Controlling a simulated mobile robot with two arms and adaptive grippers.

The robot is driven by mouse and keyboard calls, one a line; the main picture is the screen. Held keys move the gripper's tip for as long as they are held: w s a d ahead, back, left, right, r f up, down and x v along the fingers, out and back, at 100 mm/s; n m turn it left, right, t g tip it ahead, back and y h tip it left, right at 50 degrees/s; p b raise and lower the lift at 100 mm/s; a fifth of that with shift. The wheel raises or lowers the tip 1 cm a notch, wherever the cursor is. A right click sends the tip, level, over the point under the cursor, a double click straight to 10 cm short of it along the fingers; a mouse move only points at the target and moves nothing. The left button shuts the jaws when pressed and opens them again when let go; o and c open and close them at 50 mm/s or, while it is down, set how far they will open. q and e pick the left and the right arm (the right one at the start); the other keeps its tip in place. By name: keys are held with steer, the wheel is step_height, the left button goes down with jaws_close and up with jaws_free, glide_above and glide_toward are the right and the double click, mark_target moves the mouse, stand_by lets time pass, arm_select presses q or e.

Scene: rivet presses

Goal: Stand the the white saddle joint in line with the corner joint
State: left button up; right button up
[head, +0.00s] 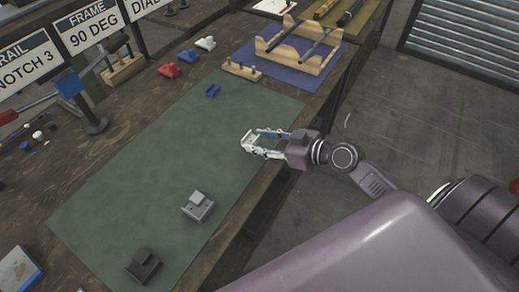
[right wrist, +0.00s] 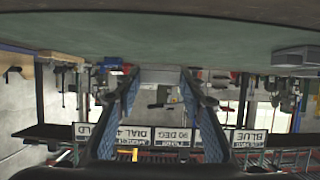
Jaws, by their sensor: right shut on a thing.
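The white saddle joint (head: 248,141) is at the tips of my right gripper (head: 267,144), over the right side of the green mat. The right fingers are closed on its sides; in the right wrist view the pale block (right wrist: 160,75) sits between the fingertips. I cannot tell for sure if it touches the mat. A light grey joint (head: 198,208) and a dark grey joint (head: 143,266) stand on the mat toward the bottom of the head view; which one is the corner joint I cannot tell. My left gripper is out of view.
The green mat (head: 130,180) is clear between the held joint and the grey ones. Beyond are a wooden peg strip (head: 242,71) and a wooden rack (head: 300,62) on a blue mat. Sign stands line the left.

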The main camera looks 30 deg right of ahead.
steer(key=shift+f, duration=2)
steer(key=shift+b, duration=0.3)
steer(key=shift+f, duration=0.2)
steer(key=o, duration=0.9)
steer(key=shift+o, duration=0.2)
steer(key=shift+r, duration=0.15)
steer(key=shift+r, duration=0.2)
steer(key=b+v, duration=0.3)
steer(key=v, duration=0.9)
